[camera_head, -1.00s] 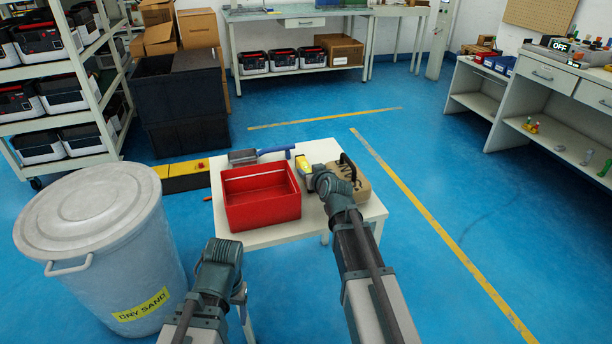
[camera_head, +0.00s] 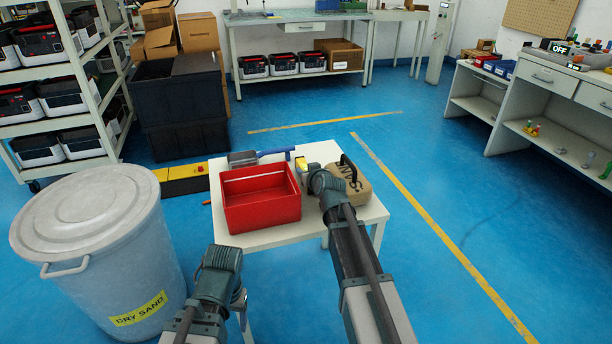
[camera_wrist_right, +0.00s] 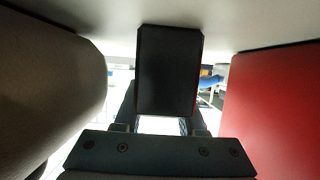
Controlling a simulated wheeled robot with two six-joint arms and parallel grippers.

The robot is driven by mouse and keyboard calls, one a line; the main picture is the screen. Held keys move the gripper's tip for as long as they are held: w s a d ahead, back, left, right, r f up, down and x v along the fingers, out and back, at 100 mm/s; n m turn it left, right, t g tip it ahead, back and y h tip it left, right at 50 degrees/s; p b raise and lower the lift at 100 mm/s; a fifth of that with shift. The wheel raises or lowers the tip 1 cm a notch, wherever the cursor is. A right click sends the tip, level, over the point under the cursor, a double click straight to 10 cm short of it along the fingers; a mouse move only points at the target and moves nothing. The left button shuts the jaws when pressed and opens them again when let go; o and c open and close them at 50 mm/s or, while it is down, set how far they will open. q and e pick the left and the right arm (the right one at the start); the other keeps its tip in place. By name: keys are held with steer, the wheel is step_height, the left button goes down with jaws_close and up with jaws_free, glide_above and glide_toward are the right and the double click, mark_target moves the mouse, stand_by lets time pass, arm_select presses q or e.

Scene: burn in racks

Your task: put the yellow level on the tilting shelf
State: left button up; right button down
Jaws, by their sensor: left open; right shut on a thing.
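The yellow level (camera_head: 301,164) shows only as a small yellow piece at the tip of my right gripper (camera_head: 308,172), over the white table (camera_head: 280,237). My right gripper is shut on it, between the red bin and the sand bag. In the right wrist view, a dark block-like face (camera_wrist_right: 168,70) stands between the fingers; most of the level is hidden. My left gripper (camera_head: 240,300) is open and empty, low in front of the table, partly hidden by its own arm. I cannot tell which shelf is the tilting one.
A red bin (camera_head: 262,213) and a tan sand bag (camera_head: 352,180) stand on the table, with a blue-handled brush (camera_head: 270,154) behind. A dry sand barrel (camera_head: 95,245) stands left. A rack (camera_head: 75,107) is far left, a workbench (camera_head: 520,85) right. Floor on the right is clear.

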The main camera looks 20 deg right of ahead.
mark_target(306, 169)
steer(key=shift+r, duration=0.1)
step_height(306, 169, up, 10)
steer(key=p, duration=1)
